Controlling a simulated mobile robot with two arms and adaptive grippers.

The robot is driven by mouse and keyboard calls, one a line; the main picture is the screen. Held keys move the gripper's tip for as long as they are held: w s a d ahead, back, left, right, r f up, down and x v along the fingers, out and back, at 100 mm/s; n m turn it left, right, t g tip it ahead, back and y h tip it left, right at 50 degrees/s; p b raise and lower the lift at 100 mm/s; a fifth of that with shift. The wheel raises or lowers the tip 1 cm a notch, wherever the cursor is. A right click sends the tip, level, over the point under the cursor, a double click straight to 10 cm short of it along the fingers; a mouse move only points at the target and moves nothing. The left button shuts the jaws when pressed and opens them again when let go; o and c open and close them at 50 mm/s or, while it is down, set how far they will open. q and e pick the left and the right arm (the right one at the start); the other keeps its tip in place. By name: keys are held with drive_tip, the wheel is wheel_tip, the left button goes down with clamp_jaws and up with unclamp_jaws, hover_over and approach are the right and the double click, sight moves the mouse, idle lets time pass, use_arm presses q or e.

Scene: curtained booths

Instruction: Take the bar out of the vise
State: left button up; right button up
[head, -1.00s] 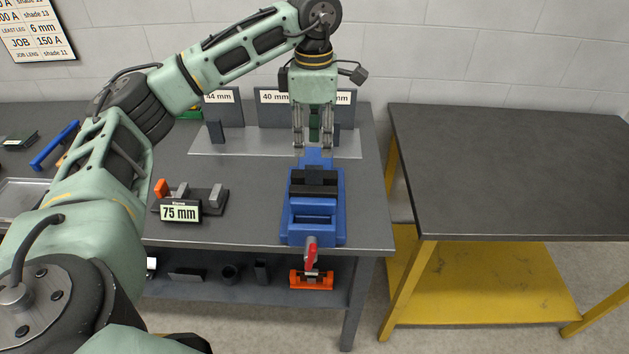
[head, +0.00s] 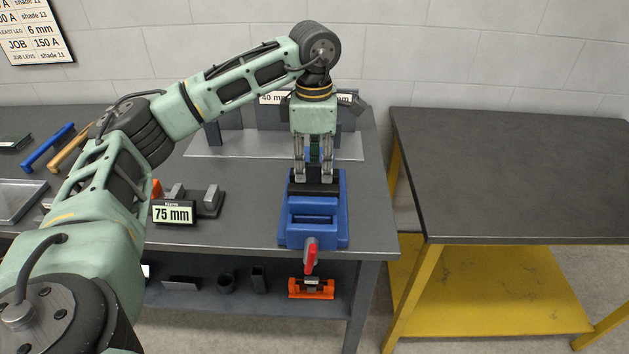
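The blue vise (head: 313,222) stands at the right front of the grey bench, its red-tipped handle (head: 310,258) hanging over the front edge. Dark jaws (head: 313,189) cross the vise near its back. I cannot clearly tell the bar apart from these dark jaws. My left gripper (head: 314,180) points straight down over the back of the vise. Its two fingers are apart, with their tips at or just behind the dark jaws; I cannot tell whether they touch anything. My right gripper is not in view.
A block with a 75 mm sign (head: 174,213) stands left of the vise. Behind is a grey rack (head: 230,145) with upright plates and size labels. Blue and wooden-handled tools lie at the left. A bare dark-topped table (head: 520,175) with yellow legs stands to the right, across a gap.

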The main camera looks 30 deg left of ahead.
use_arm(q)
clamp_jaws()
drive_tip(key=shift+r, duration=0.25)
drive_tip(key=shift+r+p, duration=2.65)
drive_tip(key=shift+r, duration=0.65)
